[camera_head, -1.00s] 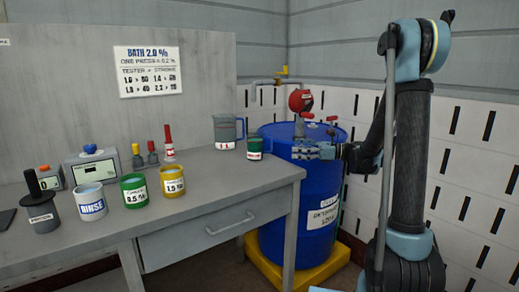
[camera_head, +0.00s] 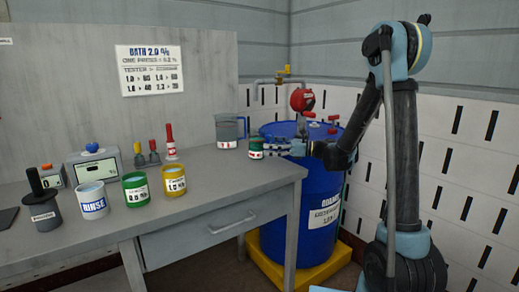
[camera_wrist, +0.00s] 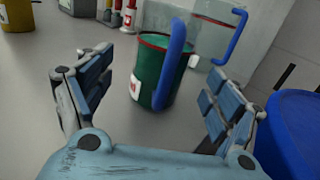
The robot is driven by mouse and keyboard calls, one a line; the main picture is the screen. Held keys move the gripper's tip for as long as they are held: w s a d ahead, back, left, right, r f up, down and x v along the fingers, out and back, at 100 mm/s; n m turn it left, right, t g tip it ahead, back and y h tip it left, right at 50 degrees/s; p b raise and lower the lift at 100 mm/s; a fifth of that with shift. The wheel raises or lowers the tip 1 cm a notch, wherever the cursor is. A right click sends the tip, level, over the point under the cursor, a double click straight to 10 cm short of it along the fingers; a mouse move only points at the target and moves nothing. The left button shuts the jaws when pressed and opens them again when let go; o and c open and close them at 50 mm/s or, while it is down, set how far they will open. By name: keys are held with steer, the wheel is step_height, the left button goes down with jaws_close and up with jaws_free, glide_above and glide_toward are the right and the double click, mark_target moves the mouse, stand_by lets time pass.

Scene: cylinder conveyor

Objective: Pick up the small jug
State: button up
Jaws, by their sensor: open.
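The jug's far side is hidden.
A larger clear jug (camera_head: 227,131) with a blue handle stands close behind the small jug. Labelled pots, including a yellow one (camera_head: 174,181), stand left. Bench space in front is clear.

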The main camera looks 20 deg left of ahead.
mark_target(259, 145)
steer(key=shift+w+a+f, duration=0.1)
steer(key=shift+a+f, duration=0.1)
steer(key=shift+a, duration=1.15)
steer(key=shift+w+a+f, duration=0.1)
steer(key=shift+a+f, duration=0.05)
steer(key=shift+a, duration=1.15)
steer(key=c, duration=1.4)
steer(key=shift+r, duration=0.1)
step_height(259, 145, up, 10)
steer(key=shift+f, duration=0.1)
